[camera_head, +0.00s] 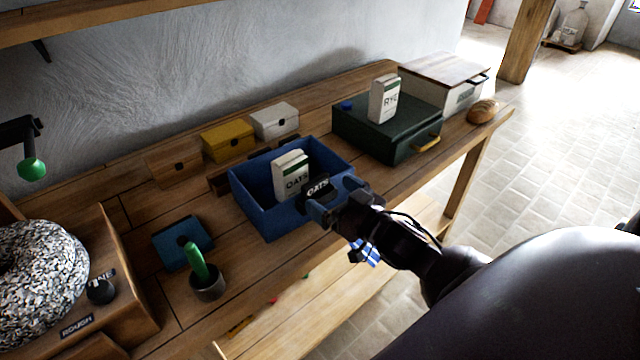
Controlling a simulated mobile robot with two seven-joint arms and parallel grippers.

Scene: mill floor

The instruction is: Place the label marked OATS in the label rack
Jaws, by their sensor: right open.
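A black label marked OATS (317,186) shows at the front right of a blue open bin (262,212). My right gripper (333,199) is open at that corner of the bin, its fingertips on either side of the label's near side. I cannot tell whether they touch it. A white and green OATS packet (288,177) stands in the bin, left of the label. A dark wooden strip (222,184) lies behind the bin; I cannot tell whether it is the label rack. My left gripper is not in view.
A dark green case (375,137) with a RYE packet (384,100) stands right of the bin. Small yellow (228,141) and white (274,121) boxes stand behind. A bread roll (482,111) lies near the bench end.

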